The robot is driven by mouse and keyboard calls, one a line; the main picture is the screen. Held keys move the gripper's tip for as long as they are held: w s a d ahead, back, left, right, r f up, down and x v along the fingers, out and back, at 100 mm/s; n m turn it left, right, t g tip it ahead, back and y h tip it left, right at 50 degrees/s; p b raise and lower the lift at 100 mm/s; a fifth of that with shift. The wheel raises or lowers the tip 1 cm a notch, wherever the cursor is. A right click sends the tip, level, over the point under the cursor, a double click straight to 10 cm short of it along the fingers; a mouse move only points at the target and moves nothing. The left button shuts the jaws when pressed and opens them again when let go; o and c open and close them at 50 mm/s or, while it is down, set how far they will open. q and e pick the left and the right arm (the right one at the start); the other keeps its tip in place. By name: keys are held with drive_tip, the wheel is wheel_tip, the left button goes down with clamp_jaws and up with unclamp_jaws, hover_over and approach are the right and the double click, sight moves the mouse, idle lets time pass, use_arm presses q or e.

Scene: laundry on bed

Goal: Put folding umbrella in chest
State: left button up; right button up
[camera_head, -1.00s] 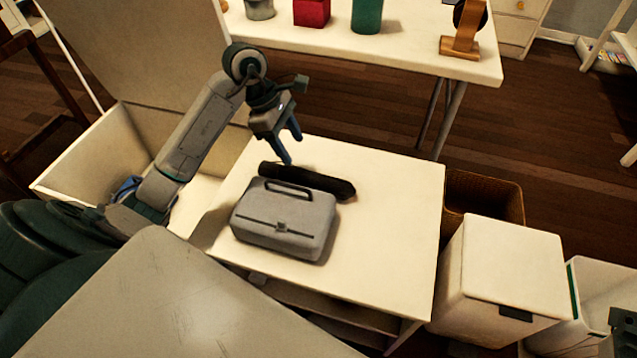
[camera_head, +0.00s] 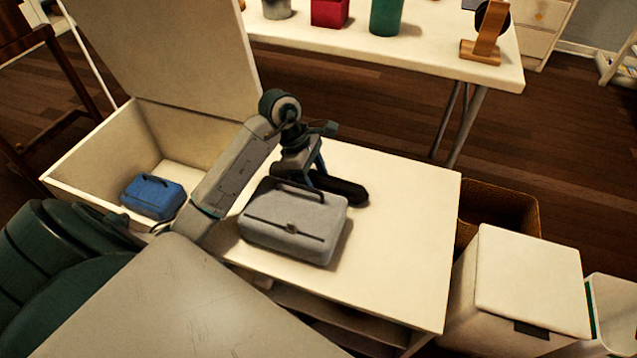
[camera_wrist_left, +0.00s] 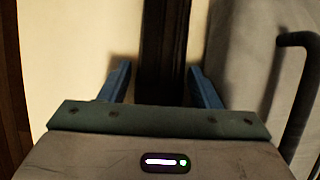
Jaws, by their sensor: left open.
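The black folding umbrella (camera_head: 342,188) lies on the white table (camera_head: 400,235), just behind a grey case. My left gripper (camera_head: 316,176) is over the umbrella with its fingers pointing down. In the left wrist view the umbrella (camera_wrist_left: 163,50) runs between the two blue fingers of the open left gripper (camera_wrist_left: 160,85), with a gap on each side. The chest (camera_head: 100,160) stands at the left with its lid raised. A blue case (camera_head: 153,195) lies inside it. My right gripper is not in view.
The grey case (camera_head: 292,222), with a dark handle, sits close to the umbrella; it also shows in the left wrist view (camera_wrist_left: 240,60). A wicker basket (camera_head: 500,210) and a white lidded bin (camera_head: 528,275) stand right of the table. The table's right part is clear.

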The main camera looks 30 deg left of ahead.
use_arm(q)
drive_tip(key=shift+r, duration=0.1)
drive_tip(key=c, duration=1)
